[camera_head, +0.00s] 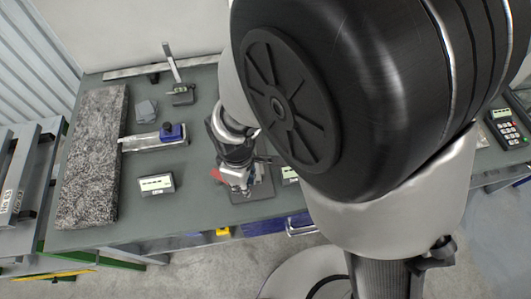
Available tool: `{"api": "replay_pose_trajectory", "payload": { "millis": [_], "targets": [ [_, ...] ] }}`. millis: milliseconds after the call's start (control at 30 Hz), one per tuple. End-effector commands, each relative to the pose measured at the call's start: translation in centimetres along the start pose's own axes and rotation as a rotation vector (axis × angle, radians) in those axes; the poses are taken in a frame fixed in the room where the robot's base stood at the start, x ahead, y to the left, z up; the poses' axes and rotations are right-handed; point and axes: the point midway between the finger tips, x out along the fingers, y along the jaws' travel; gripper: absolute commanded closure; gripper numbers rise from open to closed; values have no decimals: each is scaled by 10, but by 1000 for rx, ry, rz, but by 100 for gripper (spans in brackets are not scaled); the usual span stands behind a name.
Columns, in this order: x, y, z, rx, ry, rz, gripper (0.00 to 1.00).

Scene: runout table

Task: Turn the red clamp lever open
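A small red part (217,175), which looks like the clamp lever, shows just left of my gripper. Most of it is hidden behind my gripper and wrist, so its angle cannot be read. A dark grey base plate (263,188) lies under my gripper on the grey-green table (115,205). My gripper (238,188) points down over this plate, close to the red part. Whether it touches the red part cannot be told. Its fingers are small and blurred together, so their opening is unclear.
A rough grey slab (92,160) lies at the left. A height gauge (182,95) stands behind. Small displays (156,184) stand near the front edge.

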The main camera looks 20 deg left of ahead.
Motion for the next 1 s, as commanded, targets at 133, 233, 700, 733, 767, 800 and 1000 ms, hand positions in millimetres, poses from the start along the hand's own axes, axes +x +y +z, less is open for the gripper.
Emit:
{"api": "replay_pose_trajectory", "payload": {
  "millis": [133, 233, 700, 733, 767, 800, 1000],
  "targets": [
    [0, -16, -4, 131, -4, -2, 100],
    [0, -25, -8, 225, -4, -2, 100],
    [0, -56, -32, 632, -5, -1, 100],
    [0, -57, -34, 652, -5, -1, 100],
    [0, -58, -35, 672, -5, -1, 100],
    [0, -59, -37, 696, -4, -1, 100],
    [0, -64, -44, 784, -5, -1, 100]
  ]
}}
